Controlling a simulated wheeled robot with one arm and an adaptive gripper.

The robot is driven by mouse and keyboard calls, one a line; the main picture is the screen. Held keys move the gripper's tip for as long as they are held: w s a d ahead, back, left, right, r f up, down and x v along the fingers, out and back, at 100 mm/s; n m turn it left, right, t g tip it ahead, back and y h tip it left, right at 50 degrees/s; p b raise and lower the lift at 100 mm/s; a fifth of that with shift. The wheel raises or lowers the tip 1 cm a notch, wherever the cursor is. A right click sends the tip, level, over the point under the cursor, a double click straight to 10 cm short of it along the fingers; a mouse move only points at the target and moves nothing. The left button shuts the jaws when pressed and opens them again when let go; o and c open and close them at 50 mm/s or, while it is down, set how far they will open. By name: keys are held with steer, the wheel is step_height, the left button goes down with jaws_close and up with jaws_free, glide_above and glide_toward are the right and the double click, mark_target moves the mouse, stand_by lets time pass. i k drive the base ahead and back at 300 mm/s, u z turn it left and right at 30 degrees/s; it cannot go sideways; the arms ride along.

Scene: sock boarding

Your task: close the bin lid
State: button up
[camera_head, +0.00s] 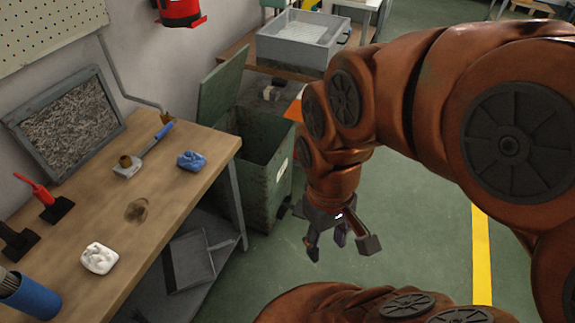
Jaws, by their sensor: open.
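The green bin (258,168) stands on the floor beyond the right end of the workbench. Its lid (222,85) is raised, standing up at the bin's left side near the wall. The bin's top is open and its dark inside shows. My gripper (338,252) hangs to the right of the bin and nearer to me, pointing down over the floor. Its fingers are spread and empty, apart from the bin and the lid. My arm hides part of the space to the right of the bin.
A wooden workbench (190,222) on the left holds a blue cloth-like lump (191,160), a white lump (99,258) and tools. A grey tray (300,40) sits on a table behind the bin. A dustpan-like grey thing (188,262) is under the bench. Green floor is clear around my gripper.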

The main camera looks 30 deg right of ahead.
mark_target(218, 91)
steer(key=u, duration=0.15)
steer(key=i, duration=1.1)
steer(key=u, duration=0.05)
